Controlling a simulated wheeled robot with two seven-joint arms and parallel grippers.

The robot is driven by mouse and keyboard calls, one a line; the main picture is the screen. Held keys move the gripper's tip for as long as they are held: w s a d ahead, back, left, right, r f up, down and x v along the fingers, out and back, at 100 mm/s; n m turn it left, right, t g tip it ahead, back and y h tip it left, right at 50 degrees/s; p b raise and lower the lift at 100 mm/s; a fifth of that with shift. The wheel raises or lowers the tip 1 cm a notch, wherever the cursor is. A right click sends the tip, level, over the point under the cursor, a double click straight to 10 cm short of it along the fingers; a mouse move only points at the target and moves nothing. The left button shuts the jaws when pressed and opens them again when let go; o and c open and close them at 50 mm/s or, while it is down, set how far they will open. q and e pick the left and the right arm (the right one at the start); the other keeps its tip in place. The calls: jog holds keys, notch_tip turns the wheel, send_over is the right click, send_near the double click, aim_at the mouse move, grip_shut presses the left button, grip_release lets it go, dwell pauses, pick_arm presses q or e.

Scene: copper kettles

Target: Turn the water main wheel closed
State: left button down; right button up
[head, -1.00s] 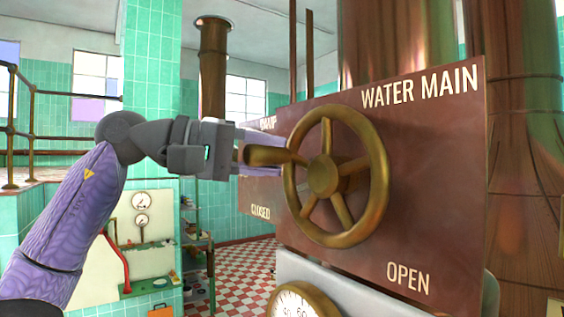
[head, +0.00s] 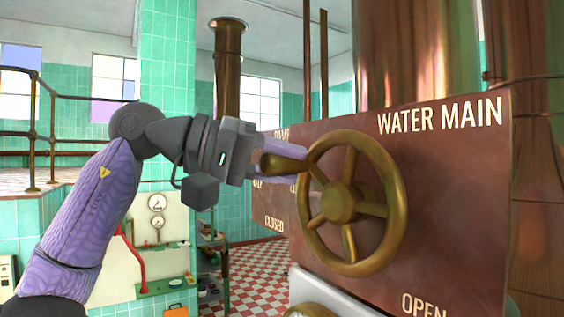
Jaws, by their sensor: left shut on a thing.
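The water main wheel (head: 341,203) is a brass hand wheel with several spokes on a brown panel (head: 455,200) marked "WATER MAIN". The panel reads "CLOSED" at its lower left and "OPEN" at its lower right. A brass handle (head: 284,164) sticks out from the wheel's upper left rim toward me. My left gripper (head: 282,163) comes in from the left and is shut on this handle. Its pale purple fingers lie along the handle and partly hide it. My right gripper is not in view.
A brass gauge (head: 308,310) sits low under the panel, cut by the frame edge. Large copper vessels (head: 415,50) stand behind the panel. Checkered floor (head: 258,270) lies open below.

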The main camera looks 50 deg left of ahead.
pick_arm(q)
jog(key=shift+c, duration=1.8)
grip_release()
jog(key=shift+d, duration=0.1)
jog(key=shift+s, duration=0.2)
jog(key=b+v, duration=0.1)
jog(key=v, duration=0.8)
jog(key=shift+s+a, duration=0.2)
jog(key=shift+a, duration=0.05)
jog(key=shift+r, duration=0.1)
